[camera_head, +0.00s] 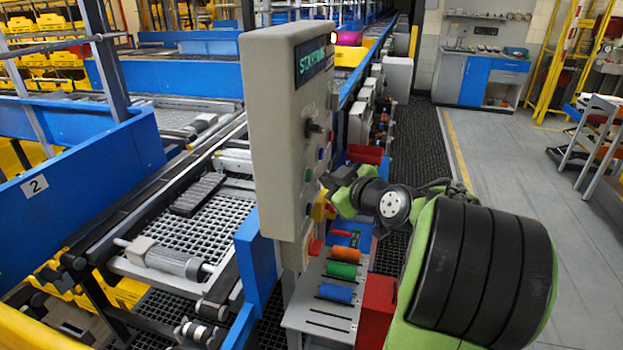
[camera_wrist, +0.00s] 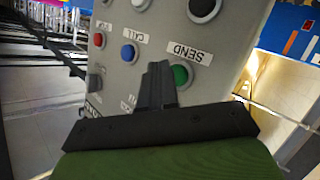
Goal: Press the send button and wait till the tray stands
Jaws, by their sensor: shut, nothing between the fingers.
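The green SEND button (camera_wrist: 181,75) is on the grey control box (camera_wrist: 215,82), just right of my fingertips in the wrist view. My gripper (camera_wrist: 158,68) is shut with nothing in it, its fingers pointing at the panel and covering the button's left edge. I cannot tell whether they touch it. In the head view the control box (camera_head: 277,130) has a lit display (camera_head: 311,58) with green letters starting "STA"; the rest is hard to read. My arm hides part of the panel's right side. A yellow tray-like thing (camera_head: 349,57) with a magenta object (camera_head: 349,38) shows behind the box.
A blue CALL button (camera_wrist: 128,51), a red button (camera_wrist: 98,40) and a black knob (camera_wrist: 203,8) are near my fingers. A rack with coloured rolls (camera_head: 338,292) stands below the box.

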